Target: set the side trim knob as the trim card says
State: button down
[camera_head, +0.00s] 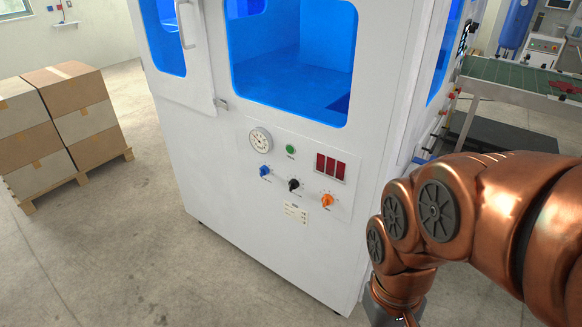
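A white machine cabinet has a control panel (338,199) on its front. A row of three knobs sits there: a blue knob (265,171) at left, a black knob (294,184) in the middle and an orange knob (327,200) at right. I cannot read which is the side trim knob. A small pale card (296,212) with fine print, too small to read, is below the black knob; it may be the trim card. My copper arm comes in from the right, and its wrist leaves the picture at the bottom. My gripper's fingers are not seen.
A round dial gauge (260,140), a green button (290,149) and a dark red display (330,168) are above the knobs. Stacked cartons (72,95) stand on a pallet at left. A conveyor (520,78) is at back right. The floor before the cabinet is clear.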

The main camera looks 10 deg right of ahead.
aim_at(264, 170)
jog(key=k, duration=0.5)
jog(key=u, duration=1.8)
jog(key=i, duration=1.15)
jog(key=z, duration=0.85)
